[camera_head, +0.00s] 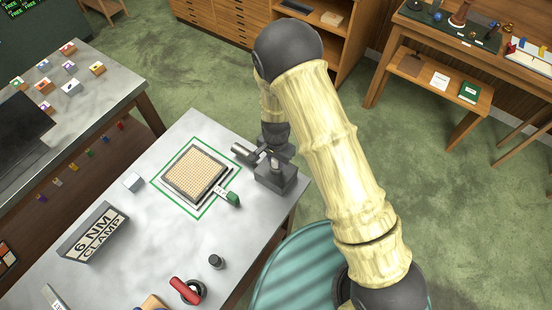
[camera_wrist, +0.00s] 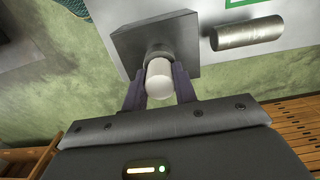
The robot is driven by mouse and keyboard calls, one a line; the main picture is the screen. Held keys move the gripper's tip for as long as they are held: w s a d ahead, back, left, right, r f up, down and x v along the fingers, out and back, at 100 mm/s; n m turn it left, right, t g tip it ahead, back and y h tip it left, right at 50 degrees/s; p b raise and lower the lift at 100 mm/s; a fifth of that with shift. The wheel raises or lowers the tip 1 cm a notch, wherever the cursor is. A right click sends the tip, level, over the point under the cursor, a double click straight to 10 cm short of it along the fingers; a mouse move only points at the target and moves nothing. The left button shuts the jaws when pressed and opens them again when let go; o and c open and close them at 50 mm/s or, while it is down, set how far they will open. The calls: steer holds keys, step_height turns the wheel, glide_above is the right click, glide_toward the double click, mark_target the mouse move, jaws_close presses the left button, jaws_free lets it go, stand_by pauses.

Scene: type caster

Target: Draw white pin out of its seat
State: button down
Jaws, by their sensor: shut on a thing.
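The white pin (camera_wrist: 159,79) shows in the wrist view as a short white rounded cylinder. It stands in front of a round opening in a grey metal block (camera_wrist: 134,40). My gripper (camera_wrist: 159,88) has a finger on each side of the pin and is shut on it. The pin's inner end is hidden, so I cannot tell how deep it sits in the block. In the head view the grey block (camera_head: 276,176) stands at the table's right edge; my arm's end is beside it, and the pin is not clearly visible there.
A metal cylinder (camera_wrist: 248,33) lies close beside the block. A square gridded plate (camera_head: 195,172) lies inside a green outline on the grey table (camera_head: 160,235), with a green-ended tag (camera_head: 232,198) near it. A "6 NM CLAMP" sign (camera_head: 95,232) and a red-handled item (camera_head: 186,290) stand further off.

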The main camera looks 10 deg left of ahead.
steer(key=shift+r+p, duration=0.45)
steer(key=shift+r, duration=0.2)
steer(key=shift+r+p, duration=1.95)
steer(key=shift+r, duration=0.6)
steer(key=shift+d, duration=0.1)
